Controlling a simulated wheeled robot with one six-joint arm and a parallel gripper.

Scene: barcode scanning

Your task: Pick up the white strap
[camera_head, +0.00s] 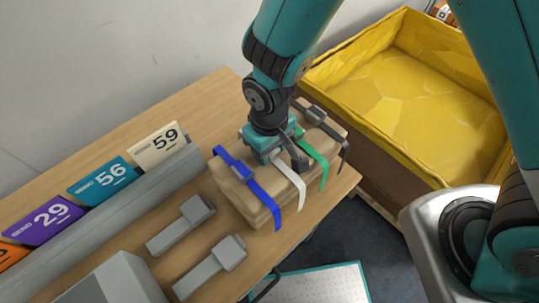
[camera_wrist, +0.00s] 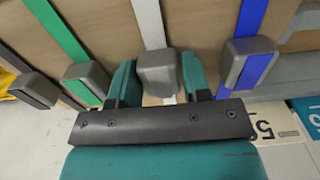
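The white strap (camera_head: 287,173) runs over a brown cardboard parcel (camera_head: 236,193) on the wooden table, between a blue strap (camera_head: 262,197) and a green strap (camera_head: 317,160). In the wrist view the white strap (camera_wrist: 149,22) carries a grey buckle (camera_wrist: 157,74). My gripper (camera_head: 277,150) points down at the top of the parcel. In the wrist view the teal fingers of my gripper (camera_wrist: 158,82) stand on both sides of the white strap's buckle, very close to it. I cannot tell whether they press on it. In the head view the gripper hides this buckle.
A black strap (camera_head: 326,124) lies at the parcel's far right end. Numbered cards (camera_head: 105,182) stand in a grey rail at the left. Grey blocks (camera_head: 181,227) lie in front of the parcel. A yellow-lined crate (camera_head: 410,90) stands at the right.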

